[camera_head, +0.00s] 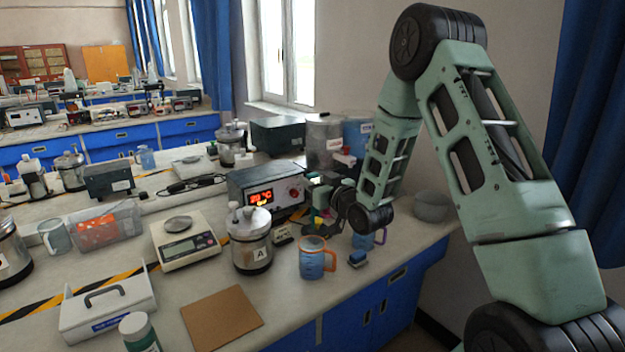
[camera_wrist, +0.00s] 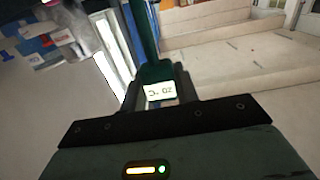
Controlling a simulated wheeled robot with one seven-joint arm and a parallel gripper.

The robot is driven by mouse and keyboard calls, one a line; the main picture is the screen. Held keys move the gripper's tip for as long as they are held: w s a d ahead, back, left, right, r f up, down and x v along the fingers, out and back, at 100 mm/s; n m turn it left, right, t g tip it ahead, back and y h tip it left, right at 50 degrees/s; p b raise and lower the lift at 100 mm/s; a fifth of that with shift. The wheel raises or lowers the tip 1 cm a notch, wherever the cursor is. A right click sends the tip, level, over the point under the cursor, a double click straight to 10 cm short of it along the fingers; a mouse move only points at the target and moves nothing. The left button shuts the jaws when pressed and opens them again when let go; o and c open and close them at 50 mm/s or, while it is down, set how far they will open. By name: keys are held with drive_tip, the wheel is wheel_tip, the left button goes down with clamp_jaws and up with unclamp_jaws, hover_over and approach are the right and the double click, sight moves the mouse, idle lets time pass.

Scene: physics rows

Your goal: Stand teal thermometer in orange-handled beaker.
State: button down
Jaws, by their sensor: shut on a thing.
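The orange-handled beaker (camera_head: 313,258) is a clear blue cup standing upright near the front edge of the bench, with its handle on the right. My gripper (camera_head: 322,198) is above and behind it in the head view, in front of the heater box. In the wrist view, my gripper (camera_wrist: 160,88) is shut on the teal thermometer (camera_wrist: 146,40), a dark teal stick with a small pale display. Its far end runs out of the top of that view. I cannot clearly make out the thermometer in the head view.
A metal pot marked A (camera_head: 250,243) is to the left. A brown board (camera_head: 221,318) lies front left.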

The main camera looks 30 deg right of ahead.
sight(313, 218)
wheel_tip(313, 218, down, 12)
drive_tip(key=b, duration=0.9)
drive_tip(key=shift+r, duration=0.25)
idle(0.3)
drive_tip(key=c, duration=1)
unclamp_jaws()
drive_tip(key=shift+o, duration=0.2)
drive_tip(key=shift+s, duration=0.1)
drive_tip(key=s+p, duration=0.9)
drive_tip(key=s, duration=0.8)
drive_tip(key=shift+d+p, duration=0.3)
drive_tip(key=shift+p, duration=0.1)
